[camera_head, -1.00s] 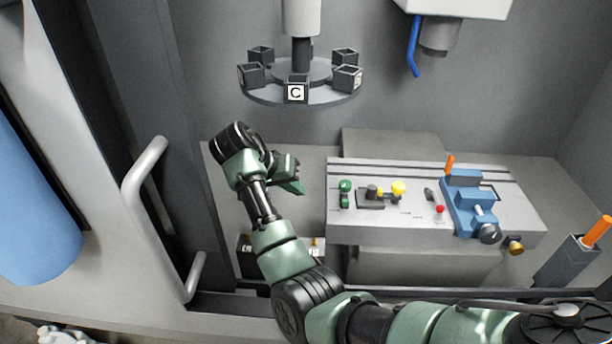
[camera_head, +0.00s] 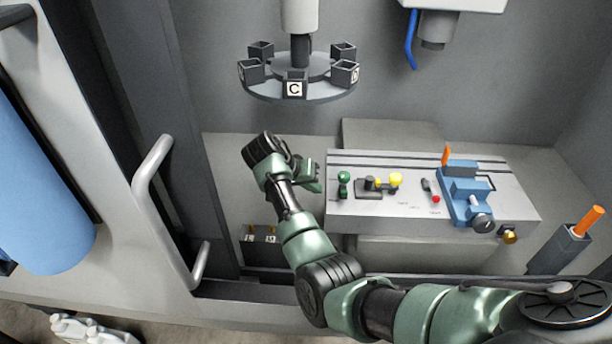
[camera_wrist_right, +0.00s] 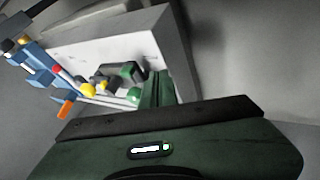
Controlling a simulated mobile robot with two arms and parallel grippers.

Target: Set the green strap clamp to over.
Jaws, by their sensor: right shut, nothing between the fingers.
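The green strap clamp (camera_head: 343,184) stands at the left end of the grey slotted plate (camera_head: 420,210). It has a round green top and a green foot at the plate's left edge. My right gripper (camera_head: 316,178) is shut and empty, just left of the green clamp and apart from it in the head view. In the right wrist view the green clamp (camera_wrist_right: 133,72) shows just beyond the green fingers (camera_wrist_right: 157,90), which hide part of it. My left gripper is not in view.
Beside the clamp are a yellow-knobbed clamp (camera_head: 395,180), a red-tipped lever (camera_head: 435,198) and a blue vise (camera_head: 466,195) with an orange handle. A carousel of dark cups (camera_head: 298,90) hangs behind. An orange-handled post (camera_head: 572,240) stands at right.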

